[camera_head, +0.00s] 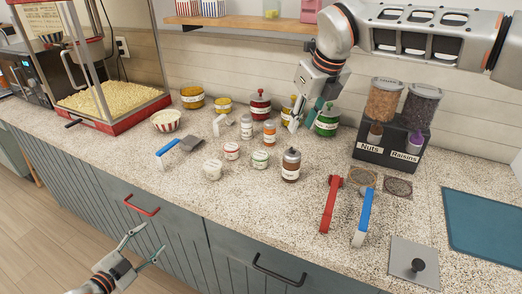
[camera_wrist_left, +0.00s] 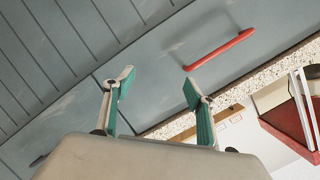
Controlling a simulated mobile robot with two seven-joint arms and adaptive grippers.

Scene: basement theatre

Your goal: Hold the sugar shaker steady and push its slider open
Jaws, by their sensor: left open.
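Several small labelled containers stand on the counter, and I cannot read which one is the sugar shaker. One candidate is a small white shaker with a grey top (camera_head: 246,127), standing upright in the middle group. Another is a brown jar with a dark metal top (camera_head: 291,165) nearer the front edge. My right gripper (camera_head: 303,118) points down among the back jars, close to the green jar and a yellow one; its finger gap is unclear. My left gripper (camera_head: 152,240) is open and empty in front of the drawers, below the counter; its spread fingers show in the left wrist view (camera_wrist_left: 160,85).
A popcorn machine (camera_head: 112,90) and striped bowl (camera_head: 166,121) stand left. Red (camera_head: 260,105) and green (camera_head: 327,120) jars stand at the back. A nuts-and-raisins dispenser (camera_head: 390,145) and red and blue scoops (camera_head: 331,205) are right. A red drawer handle (camera_wrist_left: 220,50) is near my left gripper.

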